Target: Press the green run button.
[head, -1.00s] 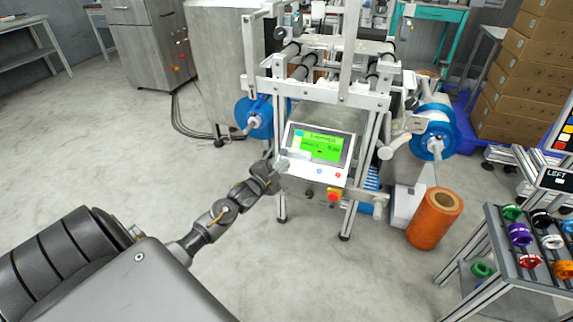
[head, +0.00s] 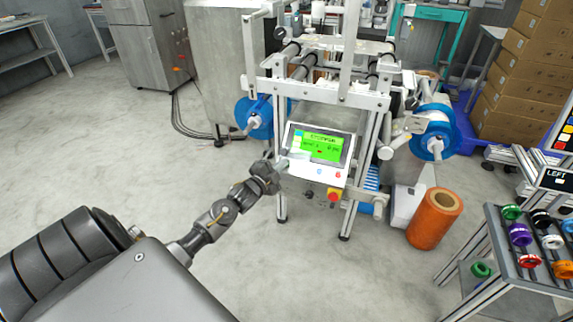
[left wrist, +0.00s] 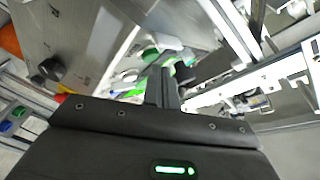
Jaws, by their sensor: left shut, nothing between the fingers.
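The control panel (head: 308,171) is a white tilted box with a bright green screen (head: 325,147) on the front of the machine. Its lower edge carries a small blue button (head: 319,173) and a small red one (head: 338,175). My left gripper (head: 284,162) is shut and empty, its tip at the panel's left lower side. No green button shows clearly in the head view; the gripper covers that corner. In the left wrist view, a round green spot (left wrist: 150,55) beside the shut fingers (left wrist: 161,82) may be the run button. I cannot tell whether they touch. My right gripper is out of view.
A red emergency stop (head: 333,195) on a yellow base sits below the panel. Blue reels (head: 437,145) flank the machine frame. An orange roll (head: 434,220) stands on the floor at right, near a rack of coloured reels (head: 520,235).

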